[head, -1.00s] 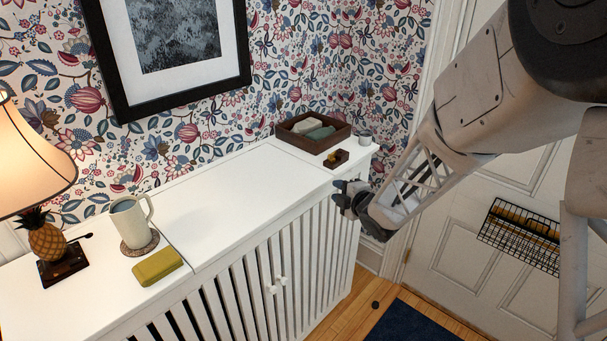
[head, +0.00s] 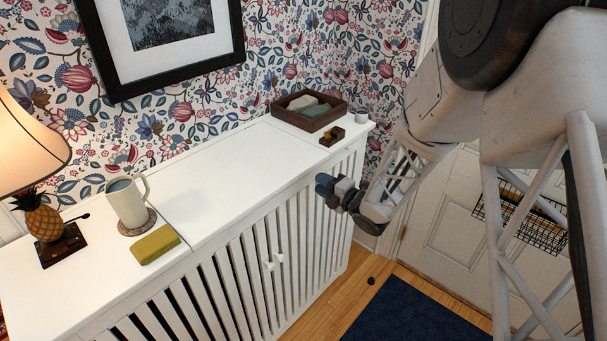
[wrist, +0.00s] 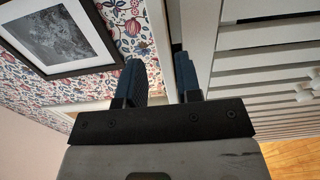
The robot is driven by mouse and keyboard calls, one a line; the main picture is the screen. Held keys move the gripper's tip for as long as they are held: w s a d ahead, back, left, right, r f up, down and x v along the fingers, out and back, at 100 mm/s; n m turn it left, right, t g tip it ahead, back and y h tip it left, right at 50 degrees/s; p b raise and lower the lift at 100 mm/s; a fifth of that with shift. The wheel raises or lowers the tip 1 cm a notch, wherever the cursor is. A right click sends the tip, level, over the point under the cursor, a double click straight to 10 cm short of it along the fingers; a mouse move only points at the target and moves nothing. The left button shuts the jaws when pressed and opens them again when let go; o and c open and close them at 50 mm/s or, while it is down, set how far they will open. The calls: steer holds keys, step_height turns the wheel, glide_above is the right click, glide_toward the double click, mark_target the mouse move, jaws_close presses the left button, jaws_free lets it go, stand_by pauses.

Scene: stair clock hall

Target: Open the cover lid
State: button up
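The cover lid (head: 240,180) is the long white middle panel on top of a slatted white cabinet (head: 290,240). It lies flat and closed, with a seam at its left end and another near the tray at the right. My gripper (head: 324,187) is in front of the slatted face, near the lid's right front edge, and appears apart from it. In the wrist view, my gripper (wrist: 157,70) has two blue fingers with a clear gap and nothing held between them. The white front edge (wrist: 202,40) shows close to the right finger.
At the right end are a dark tray (head: 309,123), a small wooden holder (head: 332,137) and a small cup (head: 361,117). The lid's top is clear.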

mark_target(304, 174)
steer(key=shift+x, duration=3.8)
jaws_close()
